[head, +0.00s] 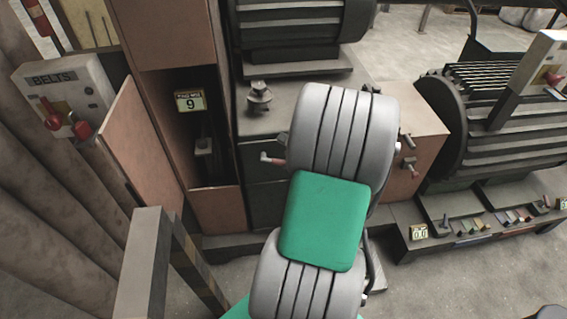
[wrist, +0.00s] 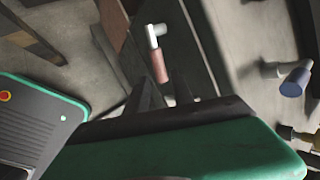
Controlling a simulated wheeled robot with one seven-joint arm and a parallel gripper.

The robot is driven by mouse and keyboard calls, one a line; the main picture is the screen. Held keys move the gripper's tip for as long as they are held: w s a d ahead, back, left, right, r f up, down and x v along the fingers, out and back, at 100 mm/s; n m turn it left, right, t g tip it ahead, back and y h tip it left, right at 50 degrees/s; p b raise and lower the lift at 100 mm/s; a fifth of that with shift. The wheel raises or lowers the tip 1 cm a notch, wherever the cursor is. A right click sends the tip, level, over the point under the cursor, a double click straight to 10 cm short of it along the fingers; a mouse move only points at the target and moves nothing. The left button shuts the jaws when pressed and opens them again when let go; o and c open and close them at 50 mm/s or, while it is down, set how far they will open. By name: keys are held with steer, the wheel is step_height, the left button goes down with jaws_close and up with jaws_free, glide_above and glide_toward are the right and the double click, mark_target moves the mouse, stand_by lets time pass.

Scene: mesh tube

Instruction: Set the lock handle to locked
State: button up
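A small handle (head: 272,160) with a pale metal elbow and a dull red grip sticks out to the left at the dark cabinet front in the head view. I take it for the lock handle; no lock label is readable. In the wrist view its red grip (wrist: 159,66) lies just beyond my fingertips, elbow at the far end. My gripper (wrist: 164,88) shows two dark fingers with a gap between them, open and empty. The fingers look apart from the handle. In the head view my grey and green arm hides most of my gripper and part of the cabinet.
Left are an open brown cabinet door (head: 143,147), a BELTS box (head: 65,98) with red levers and a grey post (head: 146,262). A blue-ended fitting (wrist: 294,80) is at right in the wrist view. A ribbed drum machine (head: 510,110) stands at right.

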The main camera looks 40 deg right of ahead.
mark_target(277, 162)
steer(key=x, duration=0.5)
steer(key=shift+w+f, duration=0.3)
jaws_close()
stand_by(1.0)
